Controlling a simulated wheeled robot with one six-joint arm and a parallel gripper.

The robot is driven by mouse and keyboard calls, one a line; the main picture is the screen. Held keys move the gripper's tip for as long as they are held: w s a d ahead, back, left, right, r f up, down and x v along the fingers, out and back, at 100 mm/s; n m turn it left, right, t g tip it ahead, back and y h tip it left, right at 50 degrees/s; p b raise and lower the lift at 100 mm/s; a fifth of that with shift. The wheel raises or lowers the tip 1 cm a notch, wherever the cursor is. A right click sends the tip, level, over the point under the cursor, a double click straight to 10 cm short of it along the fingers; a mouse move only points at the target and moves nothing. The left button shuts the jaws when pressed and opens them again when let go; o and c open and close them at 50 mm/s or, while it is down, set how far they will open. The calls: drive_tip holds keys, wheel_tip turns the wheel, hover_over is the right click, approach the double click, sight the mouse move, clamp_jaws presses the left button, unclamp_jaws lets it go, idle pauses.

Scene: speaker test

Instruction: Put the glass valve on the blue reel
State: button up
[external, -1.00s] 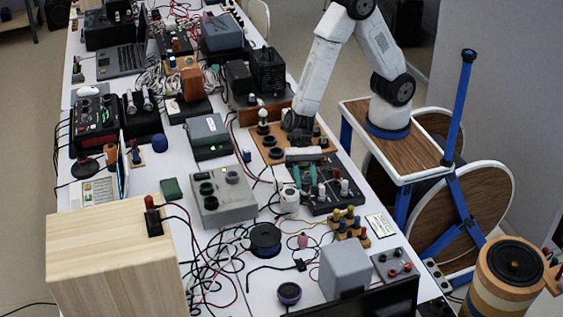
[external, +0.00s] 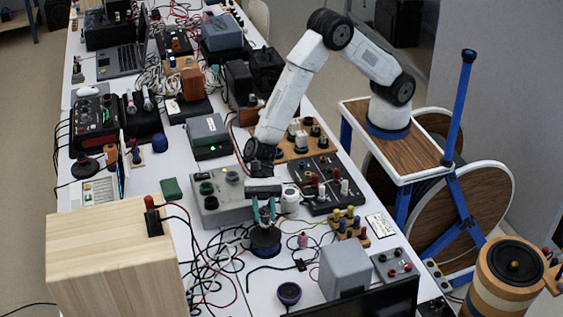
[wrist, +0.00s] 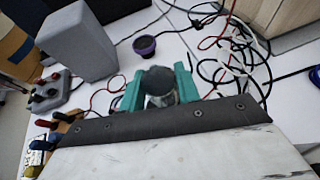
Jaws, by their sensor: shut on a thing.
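The blue reel (external: 263,246) stands on the white table in the lower middle of the external view. My gripper (external: 264,212) is directly above it in that view, pointing down with teal fingers. In the wrist view my gripper (wrist: 159,90) is shut on a small rounded dark-topped piece, the glass valve (wrist: 159,84). In the external view the valve is small and mostly hidden between the fingers, just over the reel. I cannot tell whether it touches the reel. The reel is not clearly visible in the wrist view.
A grey box with knobs (external: 223,197) stands close behind-left of the gripper. A white jar (external: 290,200) is to the right. A grey block (external: 345,268) and purple-topped speaker (external: 289,293) are in front. Cables lie left of the reel; a wooden box (external: 115,260) stands farther left.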

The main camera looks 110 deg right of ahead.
drive_tip(key=shift+f, duration=0.65)
drive_tip(key=shift+f, duration=0.1)
drive_tip(key=o, duration=1)
